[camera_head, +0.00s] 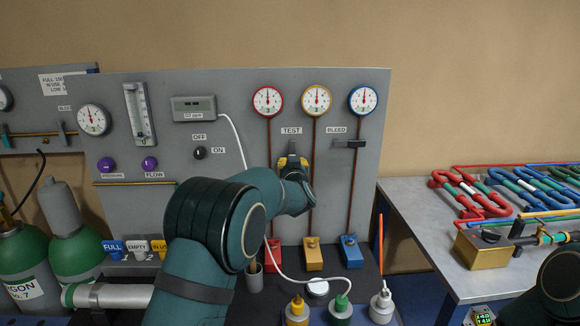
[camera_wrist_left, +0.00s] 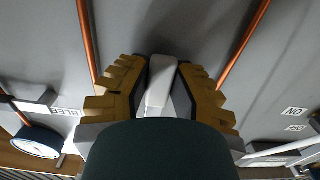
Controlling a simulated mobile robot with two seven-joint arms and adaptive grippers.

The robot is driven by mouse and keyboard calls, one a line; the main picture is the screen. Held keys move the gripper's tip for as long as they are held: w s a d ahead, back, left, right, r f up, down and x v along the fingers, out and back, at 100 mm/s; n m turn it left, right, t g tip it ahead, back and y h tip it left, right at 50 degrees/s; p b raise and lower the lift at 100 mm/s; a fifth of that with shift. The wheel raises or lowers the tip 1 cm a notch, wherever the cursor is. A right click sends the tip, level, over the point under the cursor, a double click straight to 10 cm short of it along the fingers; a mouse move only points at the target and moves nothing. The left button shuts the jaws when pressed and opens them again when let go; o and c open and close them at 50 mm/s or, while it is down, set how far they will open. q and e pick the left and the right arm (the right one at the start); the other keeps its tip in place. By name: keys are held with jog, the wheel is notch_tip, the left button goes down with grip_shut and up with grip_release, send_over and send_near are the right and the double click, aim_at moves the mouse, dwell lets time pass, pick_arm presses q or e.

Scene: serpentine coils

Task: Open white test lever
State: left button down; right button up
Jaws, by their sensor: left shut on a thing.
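The white test lever shows in the left wrist view (camera_wrist_left: 160,82), between the two yellow-padded fingers of my left gripper (camera_wrist_left: 160,95). In the head view the gripper (camera_head: 293,165) is at the grey panel, just under the TEST label (camera_head: 291,131). It is shut on the lever, and in the head view the gripper mostly hides it. The dark part of my gripper covers the lower middle of the wrist view. The black bleed lever (camera_head: 350,144) sits to the right on the panel, sticking out sideways. My right gripper is not in view.
Three gauges (camera_head: 316,99) with copper pipes stand above and beside the gripper. A white cable (camera_head: 236,135) hangs from the display box (camera_head: 194,108). Several capped bottles (camera_head: 340,311) and coloured blocks (camera_head: 314,254) stand below. A table with coils (camera_head: 420,208) is at right.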

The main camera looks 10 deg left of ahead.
pick_arm(q)
jog(key=shift+r, duration=0.15)
jog(key=c, duration=0.8)
grip_release()
jog(key=shift+w, duration=0.1)
jog(key=v, duration=1.2)
jog(key=shift+d, duration=0.1)
